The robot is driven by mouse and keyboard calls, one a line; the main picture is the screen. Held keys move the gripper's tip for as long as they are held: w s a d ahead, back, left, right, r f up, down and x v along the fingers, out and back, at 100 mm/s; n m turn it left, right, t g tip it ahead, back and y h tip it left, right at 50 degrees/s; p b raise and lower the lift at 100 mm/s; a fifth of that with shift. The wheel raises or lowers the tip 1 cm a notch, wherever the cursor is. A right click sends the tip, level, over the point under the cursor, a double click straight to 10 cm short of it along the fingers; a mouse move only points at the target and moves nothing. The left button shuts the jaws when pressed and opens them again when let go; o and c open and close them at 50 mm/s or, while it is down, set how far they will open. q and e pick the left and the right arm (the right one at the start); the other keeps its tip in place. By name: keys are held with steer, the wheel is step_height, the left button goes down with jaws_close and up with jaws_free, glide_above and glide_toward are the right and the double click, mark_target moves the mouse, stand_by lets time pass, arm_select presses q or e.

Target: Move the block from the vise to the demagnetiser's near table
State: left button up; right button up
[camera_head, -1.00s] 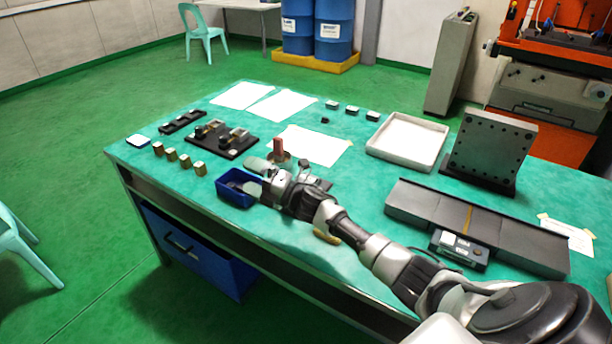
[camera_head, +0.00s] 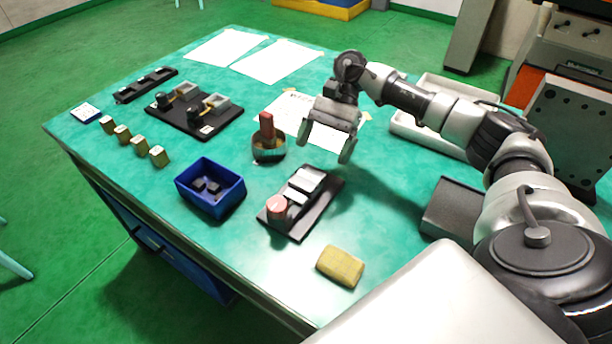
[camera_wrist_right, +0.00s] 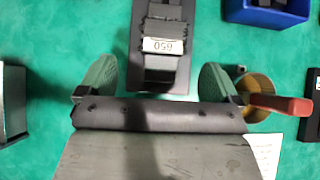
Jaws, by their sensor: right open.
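The vise (camera_head: 268,217) has a dark base, light jaws and a round pink knob, and sits on the green table. In the wrist view the vise base (camera_wrist_right: 143,30) is at top centre. The block (camera_wrist_right: 160,45), a small piece with a white face and printed digits, sits in the vise. My right gripper (camera_head: 325,143) is open and empty, behind and above the vise; in the wrist view its fingers (camera_wrist_right: 158,80) stand apart on either side of the vise's near end. The demagnetiser (camera_head: 455,207) shows only as a dark end, mostly hidden behind my right arm. My left gripper is out of view.
A bowl with a red-handled brush (camera_head: 268,148) stands left of the gripper. A blue bin (camera_head: 210,187) is left of the vise, a yellow sponge (camera_head: 340,266) in front. A dark fixture plate (camera_head: 195,115) and several small brass blocks (camera_head: 140,144) are at the left.

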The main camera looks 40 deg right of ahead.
mark_target(304, 182)
steer(key=shift+x, duration=1.15)
steer(key=x, duration=0.1)
steer(key=p+x, duration=0.1)
steer(key=x, duration=0.1)
steer(key=p+x, duration=0.1)
steer(key=shift+a, duration=0.65)
steer(key=shift+s+a+f, duration=0.1)
steer(key=shift+a+f, duration=0.1)
steer(key=shift+f, duration=0.1)
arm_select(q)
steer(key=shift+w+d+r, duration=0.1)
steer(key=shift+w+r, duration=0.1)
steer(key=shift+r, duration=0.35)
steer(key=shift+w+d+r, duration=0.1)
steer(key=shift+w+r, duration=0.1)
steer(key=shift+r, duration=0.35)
arm_select(e)
steer(key=shift+c, duration=1.3)
steer(key=shift+r, duration=0.1)
steer(key=c, duration=1.2)
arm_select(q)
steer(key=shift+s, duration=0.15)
